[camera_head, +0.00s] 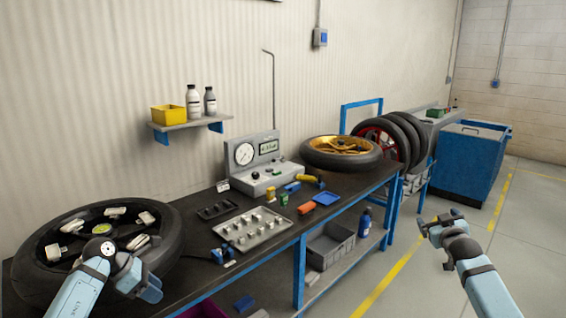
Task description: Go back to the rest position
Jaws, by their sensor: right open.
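My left gripper (146,279) is at the lower left, in front of the near edge of a black tyred wheel (165,222) lying flat on the bench. I cannot make out whether its jaws are open or shut, or whether it touches the wheel. My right gripper (432,224) is open and appears empty. It is over the grey floor, right of the bench, with its arm coming in from the lower right.
The dark bench (262,231) holds a gauge box (255,163), a tray of metal parts (252,228) and a gold-rimmed wheel (312,158). Tyres (410,135) and a blue bin (466,160) stand behind. The floor (400,295) on the right looks clear.

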